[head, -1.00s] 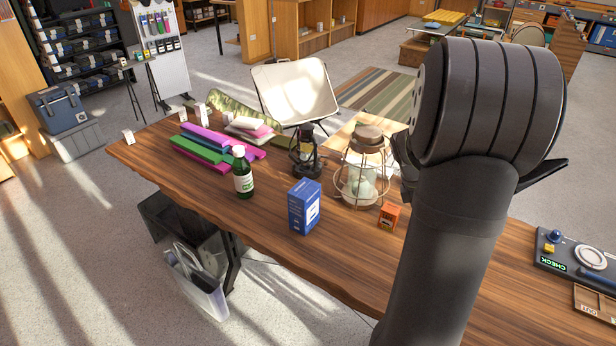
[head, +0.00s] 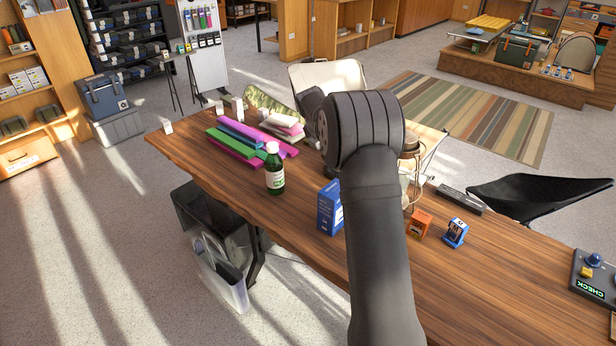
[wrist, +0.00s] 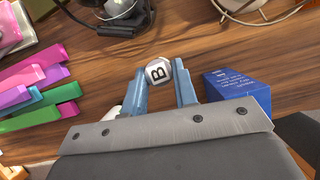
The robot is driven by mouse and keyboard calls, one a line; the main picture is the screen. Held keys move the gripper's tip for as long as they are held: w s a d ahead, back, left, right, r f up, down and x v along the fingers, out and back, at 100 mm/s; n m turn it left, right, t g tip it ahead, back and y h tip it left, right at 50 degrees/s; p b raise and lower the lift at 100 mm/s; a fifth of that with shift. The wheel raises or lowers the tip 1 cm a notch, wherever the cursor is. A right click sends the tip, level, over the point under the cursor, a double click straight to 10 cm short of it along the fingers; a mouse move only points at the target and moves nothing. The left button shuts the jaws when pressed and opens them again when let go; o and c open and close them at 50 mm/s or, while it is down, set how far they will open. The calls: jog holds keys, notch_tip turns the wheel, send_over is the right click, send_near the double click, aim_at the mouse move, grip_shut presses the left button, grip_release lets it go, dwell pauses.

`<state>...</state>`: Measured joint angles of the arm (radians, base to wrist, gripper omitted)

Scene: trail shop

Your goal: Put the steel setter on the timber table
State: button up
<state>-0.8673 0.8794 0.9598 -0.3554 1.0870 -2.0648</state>
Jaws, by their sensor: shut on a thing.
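The timber table (head: 490,275) crosses the head view, and its brown grain fills the top of the wrist view (wrist: 185,45). My gripper (wrist: 160,80) has its two blue-grey fingers shut on a small pale grey piece with a dark letter B on its end (wrist: 158,71), which I take for the steel setter. It shows over the table top in the wrist view; I cannot tell whether it touches the wood. Its length behind the end face is hidden. In the head view my arm hides the gripper and the held piece.
A blue box (head: 329,208) stands close right of the fingers in the wrist view (wrist: 232,84). A green bottle (head: 274,172), coloured bars (head: 235,143) and an orange box (head: 421,225) stand around. A lantern (head: 410,165) is partly hidden. The table's right part has bare wood.

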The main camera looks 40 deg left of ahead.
jog(key=w+a+f+n+y, duration=0.15)
jog(key=a+n, duration=0.25)
jog(key=a, duration=0.4)
jog(key=w+a+f+n+y, duration=0.1)
jog(key=a+f+n+y, duration=0.15)
jog(key=a, duration=0.55)
jog(key=n, duration=0.2)
send_near(295, 172)
jog(key=shift+m+g+h, duration=0.25)
jog(key=shift+g+h, duration=0.15)
jog(key=x, duration=0.4)
jog(key=a+x, duration=0.1)
jog(key=shift+w+f, duration=0.1)
jog(key=shift+w, duration=0.4)
jog(key=shift+f, duration=0.1)
jog(key=o, duration=1)
jog(key=shift+o, duration=0.2)
notch_tip(295, 172, up, 10)
jog(key=shift+s+d, duration=0.25)
jog(key=shift+s, duration=0.2)
